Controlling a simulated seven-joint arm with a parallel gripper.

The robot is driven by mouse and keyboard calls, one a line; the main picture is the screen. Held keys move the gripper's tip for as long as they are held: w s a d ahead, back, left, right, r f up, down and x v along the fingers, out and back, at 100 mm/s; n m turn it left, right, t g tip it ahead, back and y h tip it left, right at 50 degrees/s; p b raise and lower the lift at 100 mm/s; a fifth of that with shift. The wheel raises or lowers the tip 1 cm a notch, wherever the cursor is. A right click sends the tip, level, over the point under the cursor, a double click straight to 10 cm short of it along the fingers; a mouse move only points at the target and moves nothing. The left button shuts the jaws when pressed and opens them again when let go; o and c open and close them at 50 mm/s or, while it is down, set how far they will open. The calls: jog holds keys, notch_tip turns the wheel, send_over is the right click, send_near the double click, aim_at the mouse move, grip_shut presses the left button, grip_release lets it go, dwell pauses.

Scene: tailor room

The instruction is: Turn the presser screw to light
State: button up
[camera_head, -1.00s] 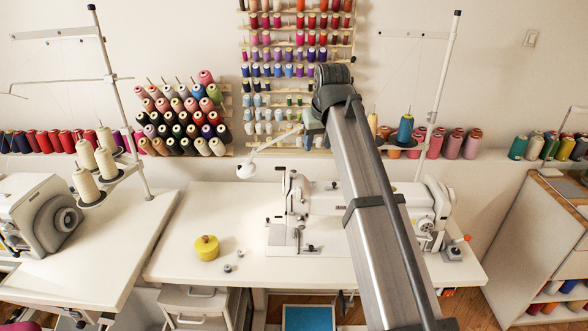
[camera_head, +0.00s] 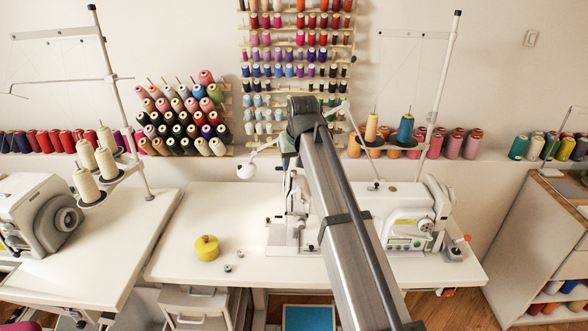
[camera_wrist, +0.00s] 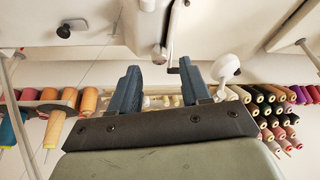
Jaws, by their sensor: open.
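The white sewing machine (camera_head: 405,228) stands on the white table, its head (camera_head: 297,205) toward the left. In the wrist view the machine shows upside down along the top edge. A metal post with a rounded end (camera_wrist: 159,54) juts from it, with a thin dark lever beside it. The post may be the presser screw; I cannot tell its setting. My gripper (camera_wrist: 157,76) is open, with two dark blue fingers apart and nothing visible between them. The post appears beyond the gap, apart from the fingers.
A white lamp (camera_head: 246,170) stands left of the machine head; it also shows in the wrist view (camera_wrist: 225,68). Thread cones and a thread stand (camera_head: 436,110) are behind.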

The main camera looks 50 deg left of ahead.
aim_at(293, 171)
jog(key=shift+x, duration=1.75)
grip_shut()
